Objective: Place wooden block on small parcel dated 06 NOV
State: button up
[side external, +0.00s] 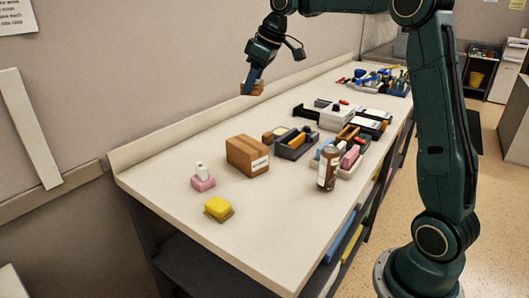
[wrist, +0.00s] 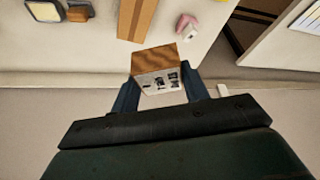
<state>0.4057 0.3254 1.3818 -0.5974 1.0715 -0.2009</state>
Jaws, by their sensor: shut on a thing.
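My gripper (side external: 250,84) is raised above the back edge of the table, near the wall. It is shut on a small brown wooden block (side external: 258,88). In the wrist view the block (wrist: 155,59) sits between the two blue fingers of my gripper (wrist: 160,90); it shows a wood-grained face and a pale face with dark marks. A brown cardboard parcel (side external: 244,152) with a white label stands on the table, below and apart from the block; the label is too small to read. The parcel's taped top (wrist: 137,18) shows at the upper edge of the wrist view.
A pink item with a white piece on it (side external: 203,182) and a yellow sponge-like block (side external: 218,208) lie in front of the parcel. A brown bottle (side external: 328,168), a dark tray (side external: 297,147) and several other items crowd the right.

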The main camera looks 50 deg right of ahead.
jog(key=w+d+r+m+h, duration=0.1)
jog(key=w+d+r+m, duration=0.1)
jog(key=w+d+m, duration=0.1)
jog(key=shift+w+m+h, duration=0.3)
jog(key=shift+w+m, duration=0.3)
jog(key=shift+w, duration=0.6)
jog(key=shift+d, duration=0.1)
send_over(243, 142)
jog(key=s, duration=0.2)
jog(key=f, duration=1.5)
jog(key=shift+w+d+f, duration=0.1)
jog(key=shift+w+f, duration=0.15)
jog(key=shift+f, duration=0.1)
jog(key=shift+f, duration=0.1)
jog(key=shift+f, duration=2)
jog(key=shift+f, duration=0.1)
jog(key=o, duration=1)
